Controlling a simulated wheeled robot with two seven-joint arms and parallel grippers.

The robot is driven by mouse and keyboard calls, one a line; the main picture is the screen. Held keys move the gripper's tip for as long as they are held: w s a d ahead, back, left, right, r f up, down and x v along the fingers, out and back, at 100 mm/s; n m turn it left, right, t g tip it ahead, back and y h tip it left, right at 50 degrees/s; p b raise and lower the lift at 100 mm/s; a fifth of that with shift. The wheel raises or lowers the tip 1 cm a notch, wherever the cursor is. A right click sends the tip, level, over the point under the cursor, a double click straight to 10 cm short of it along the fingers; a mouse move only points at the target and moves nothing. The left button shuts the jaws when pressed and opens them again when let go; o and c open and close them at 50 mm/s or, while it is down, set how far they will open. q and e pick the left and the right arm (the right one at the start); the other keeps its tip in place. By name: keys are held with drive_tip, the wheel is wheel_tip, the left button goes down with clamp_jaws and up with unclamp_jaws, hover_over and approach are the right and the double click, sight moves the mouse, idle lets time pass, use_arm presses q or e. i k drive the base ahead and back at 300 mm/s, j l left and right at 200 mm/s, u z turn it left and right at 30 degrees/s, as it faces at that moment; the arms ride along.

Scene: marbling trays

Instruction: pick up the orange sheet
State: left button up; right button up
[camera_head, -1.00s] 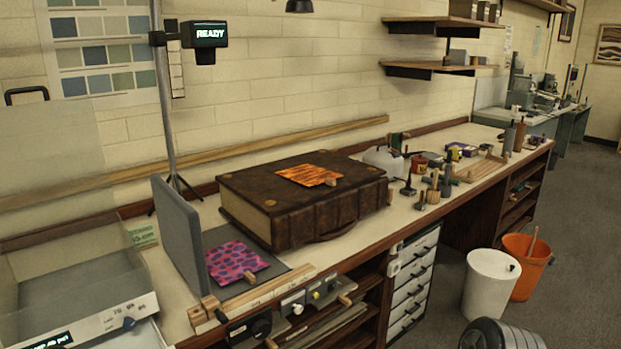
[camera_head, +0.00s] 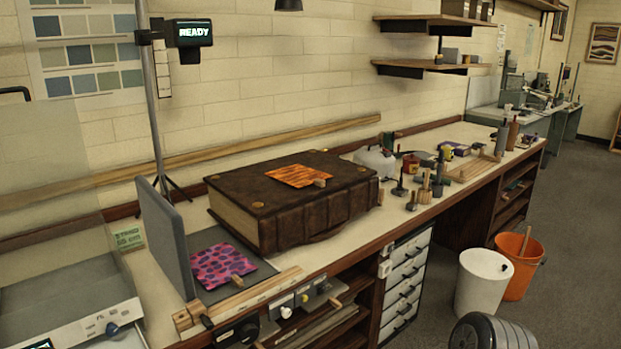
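The orange sheet (camera_head: 297,176), with dark streaks, lies flat on top of a large brown book-like case (camera_head: 330,207) on the bench. A small wooden piece (camera_head: 320,183) sits at the sheet's right edge. Neither of my grippers shows in the head view, so I cannot see whether they are open or shut.
A pink and purple patterned sheet (camera_head: 220,265) lies on a dark pad left of the case, beside an upright grey panel (camera_head: 167,238). Stamps and small tools crowd the bench to the right. White (camera_head: 482,282) and orange (camera_head: 519,263) buckets stand on the floor.

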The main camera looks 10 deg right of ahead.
sight(298, 176)
drive_tip(key=i+l, duration=0.3)
drive_tip(key=l, duration=0.2)
drive_tip(key=i+l+u, duration=0.1)
drive_tip(key=i+l, duration=0.2)
drive_tip(key=l, duration=0.15)
drive_tip(key=i+l, duration=0.25)
drive_tip(key=l, duration=0.3)
drive_tip(key=i+l+u, duration=0.15)
drive_tip(key=i+l, duration=0.15)
drive_tip(key=l, duration=0.2)
drive_tip(key=i+l, duration=0.2)
drive_tip(key=l, duration=0.3)
drive_tip(key=i+l+u, duration=0.1)
drive_tip(key=i+l, duration=0.15)
drive_tip(key=l, duration=0.3)
drive_tip(key=i+l, duration=0.25)
drive_tip(key=l, duration=0.3)
drive_tip(key=i+l+u, duration=0.1)
drive_tip(key=l, duration=0.5)
drive_tip(key=i, duration=0.1)
